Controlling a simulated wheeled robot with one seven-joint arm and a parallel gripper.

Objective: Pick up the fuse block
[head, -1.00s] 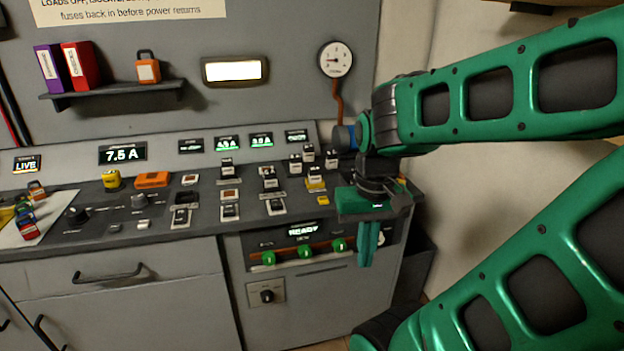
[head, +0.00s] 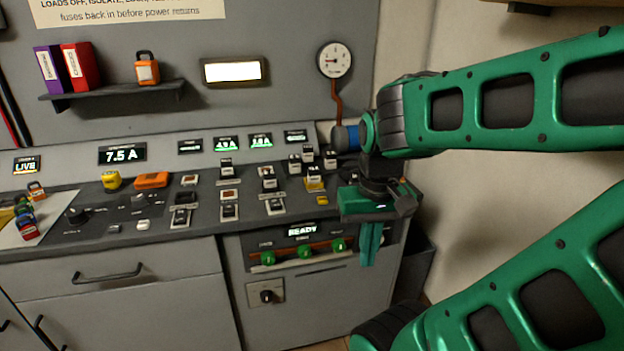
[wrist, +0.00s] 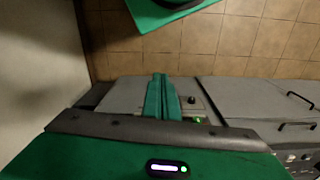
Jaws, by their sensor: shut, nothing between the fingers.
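Several small black-and-white blocks stand on the console top, among them one (head: 268,178) near the middle and one (head: 313,172) on a yellow base further right. I cannot tell which of these is the fuse block. My gripper (head: 369,262) hangs at the right end of the console, in front of its front face, fingers pointing down. The fingers are together with nothing between them. In the wrist view my gripper (wrist: 159,80) shows its two green fingers side by side, and no block is in view there.
The console (head: 130,221) carries knobs, switches and displays. A row of green knobs (head: 304,251) sits on its front, below a READY display. A shelf (head: 115,91) with binders and an orange padlock is on the wall. A dark bin (head: 417,263) stands right of the cabinet.

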